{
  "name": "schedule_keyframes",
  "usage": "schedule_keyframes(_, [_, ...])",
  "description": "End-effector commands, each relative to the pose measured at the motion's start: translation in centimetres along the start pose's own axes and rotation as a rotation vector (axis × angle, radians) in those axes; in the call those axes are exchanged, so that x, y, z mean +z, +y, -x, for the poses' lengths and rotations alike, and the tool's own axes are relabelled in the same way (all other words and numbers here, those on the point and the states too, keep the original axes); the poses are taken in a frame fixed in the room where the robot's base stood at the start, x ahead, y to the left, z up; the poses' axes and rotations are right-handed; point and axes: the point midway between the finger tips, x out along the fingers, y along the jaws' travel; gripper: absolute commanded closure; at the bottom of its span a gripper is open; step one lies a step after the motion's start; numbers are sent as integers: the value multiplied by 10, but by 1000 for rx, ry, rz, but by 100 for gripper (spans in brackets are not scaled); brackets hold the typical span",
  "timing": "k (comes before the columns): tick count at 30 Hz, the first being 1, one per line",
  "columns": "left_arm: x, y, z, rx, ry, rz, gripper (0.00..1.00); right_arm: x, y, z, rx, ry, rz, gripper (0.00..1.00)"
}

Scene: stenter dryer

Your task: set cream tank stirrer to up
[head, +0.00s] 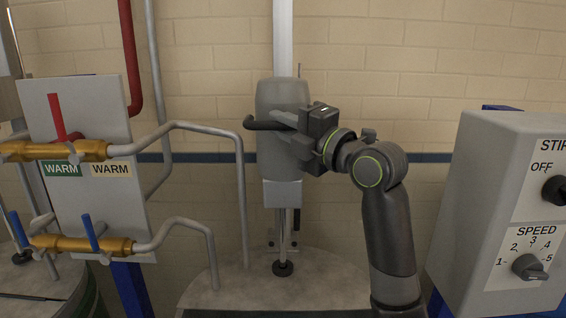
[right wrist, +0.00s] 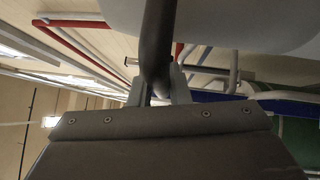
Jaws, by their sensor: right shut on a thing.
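The cream tank stirrer (head: 278,93) is a grey rounded motor body on a pale vertical post (head: 283,35). Its shaft (head: 283,235) runs down to a dark collar just over the tank lid (head: 230,288). A black handle (head: 258,124) sticks out at the front of the motor body. My right gripper (head: 288,121) is shut on this handle, reaching in from the right. In the right wrist view the dark handle bar (right wrist: 157,45) runs between the fingers of my right gripper (right wrist: 158,95). My left gripper is not in view.
At the left stands a panel (head: 115,195) with brass valves (head: 80,151), red and blue levers and WARM labels. Bent grey pipes (head: 240,190) run from it towards the tank. A grey control box (head: 470,200) with OFF and SPEED knobs stands at the right.

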Motion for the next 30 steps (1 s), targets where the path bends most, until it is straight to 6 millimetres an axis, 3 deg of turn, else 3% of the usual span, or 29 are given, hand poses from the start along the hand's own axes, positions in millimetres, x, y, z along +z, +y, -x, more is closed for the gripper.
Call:
schedule_keyframes(1, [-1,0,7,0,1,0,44,3,27,-3,10,-3,10,100])
schedule_keyframes(3, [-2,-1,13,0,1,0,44,7,51,-6,10,-3,9,100])
schedule_keyframes(9, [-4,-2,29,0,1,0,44,15,111,-15,8,-2,5,100])
schedule_keyframes(13, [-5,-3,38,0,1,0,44,19,140,-19,8,-2,4,100])
schedule_keyframes(21, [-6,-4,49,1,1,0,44,24,173,-24,4,-1,2,100])
schedule_keyframes(30, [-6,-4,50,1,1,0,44,25,180,-24,8,-1,3,100])
